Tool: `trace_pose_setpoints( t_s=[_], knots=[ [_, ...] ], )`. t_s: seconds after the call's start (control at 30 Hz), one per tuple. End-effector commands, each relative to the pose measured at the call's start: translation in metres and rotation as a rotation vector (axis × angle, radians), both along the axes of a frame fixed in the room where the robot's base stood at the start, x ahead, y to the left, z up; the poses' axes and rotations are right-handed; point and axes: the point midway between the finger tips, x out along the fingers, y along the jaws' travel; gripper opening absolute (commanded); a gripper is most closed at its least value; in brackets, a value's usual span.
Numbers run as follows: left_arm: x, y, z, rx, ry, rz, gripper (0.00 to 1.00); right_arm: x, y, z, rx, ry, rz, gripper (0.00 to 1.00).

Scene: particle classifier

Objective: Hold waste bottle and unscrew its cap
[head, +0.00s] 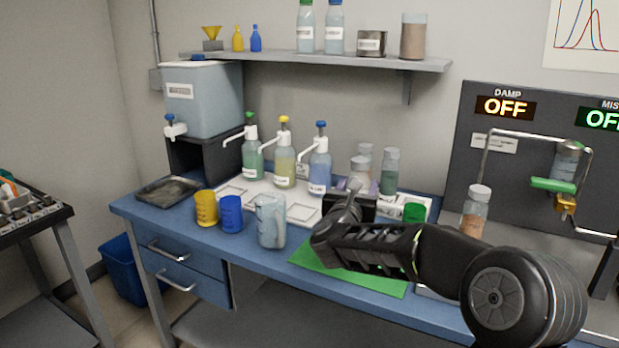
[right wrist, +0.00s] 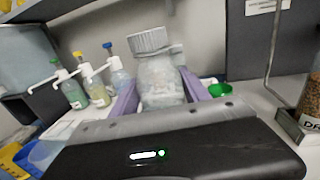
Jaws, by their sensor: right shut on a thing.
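A clear bottle with a ribbed whitish cap (right wrist: 150,40) stands between the purple fingers of my right gripper (right wrist: 160,95). In the right wrist view the bottle (right wrist: 160,82) looks pale and its cap is on; I cannot read a label. In the head view my right gripper (head: 358,185) is shut on this bottle (head: 360,166) at the back of the blue bench, and my arm hides part of it. The bottle looks about upright. My left gripper is not in view.
Three pump bottles (head: 283,167) stand on a white tray left of the held bottle. A glass beaker (head: 271,220), a yellow cup (head: 206,208) and a blue cup (head: 230,213) stand at the front. A green mat (head: 390,286) lies under my arm.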

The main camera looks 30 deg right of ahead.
Motion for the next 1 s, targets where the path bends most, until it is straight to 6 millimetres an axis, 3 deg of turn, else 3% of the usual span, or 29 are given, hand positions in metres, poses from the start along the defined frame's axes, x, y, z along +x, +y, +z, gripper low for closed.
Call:
trace_pose_setpoints(
  t_s=[0.27,0.43,0.57,0.73,0.9,1.0],
  knots=[
    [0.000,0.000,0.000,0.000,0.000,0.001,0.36,-0.001,0.000,0.008,-0.001,-0.005,-0.003,0.00],
    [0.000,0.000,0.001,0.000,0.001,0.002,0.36,0.008,0.033,0.013,0.000,0.000,0.077,0.00],
    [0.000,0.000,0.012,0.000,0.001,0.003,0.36,0.021,0.082,-0.004,0.002,0.007,0.205,0.00],
    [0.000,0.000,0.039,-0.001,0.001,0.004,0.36,0.028,0.167,-0.050,0.008,0.012,0.447,0.00],
    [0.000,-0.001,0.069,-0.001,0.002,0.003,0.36,0.008,0.246,-0.086,0.015,0.007,0.678,0.00],
    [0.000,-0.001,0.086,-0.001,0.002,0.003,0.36,-0.009,0.280,-0.096,0.017,0.003,0.776,0.00]
  ],
)
